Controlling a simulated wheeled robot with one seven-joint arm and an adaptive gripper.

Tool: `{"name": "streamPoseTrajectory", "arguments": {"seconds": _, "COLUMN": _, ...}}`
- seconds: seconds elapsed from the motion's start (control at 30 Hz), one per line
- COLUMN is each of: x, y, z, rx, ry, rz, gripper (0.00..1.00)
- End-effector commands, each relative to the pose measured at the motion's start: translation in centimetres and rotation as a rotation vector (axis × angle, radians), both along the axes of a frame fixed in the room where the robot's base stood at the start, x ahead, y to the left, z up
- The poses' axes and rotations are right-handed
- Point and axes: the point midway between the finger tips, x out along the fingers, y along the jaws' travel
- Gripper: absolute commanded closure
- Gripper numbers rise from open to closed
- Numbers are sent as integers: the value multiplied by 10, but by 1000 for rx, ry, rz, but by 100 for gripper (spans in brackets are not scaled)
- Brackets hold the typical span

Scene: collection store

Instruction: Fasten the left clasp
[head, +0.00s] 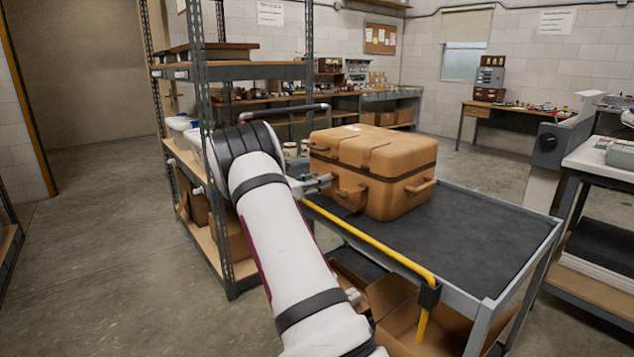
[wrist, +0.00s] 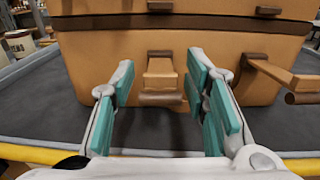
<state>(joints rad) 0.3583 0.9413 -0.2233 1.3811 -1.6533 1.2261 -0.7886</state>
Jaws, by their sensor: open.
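A tan hard case (head: 370,165) with a dark seam sits closed on the cart. In the wrist view, the case (wrist: 90,65) fills the background, and the left clasp (wrist: 160,73) shows on its front below the seam, a tan plate with brown ends. A brown catch (wrist: 160,5) is on the lid above it. My gripper (wrist: 162,84) is open, its teal-padded fingers either side of the clasp in the picture, holding nothing. Contact cannot be told. In the head view my gripper (head: 318,182) is at the case's front left.
A tan part with a brown end (wrist: 280,77) juts from the case's front at right. The dark-topped cart (head: 470,235) has a yellow rail (head: 385,255) along its near edge. A metal shelf (head: 235,70) stands close left of my arm. The cart top is clear right of the case.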

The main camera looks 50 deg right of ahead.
Motion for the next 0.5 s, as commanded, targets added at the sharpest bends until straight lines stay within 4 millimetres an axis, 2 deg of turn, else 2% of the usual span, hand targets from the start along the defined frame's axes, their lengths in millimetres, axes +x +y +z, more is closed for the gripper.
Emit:
{"name": "streamPoseTrajectory", "arguments": {"seconds": 0.3, "x": 0, "y": -2, "z": 0, "rx": 0, "ry": 0, "rz": 1, "gripper": 58}}
{"name": "streamPoseTrajectory", "arguments": {"seconds": 0.5, "x": 0, "y": -2, "z": 0, "rx": 0, "ry": 0, "rz": 1, "gripper": 100}}
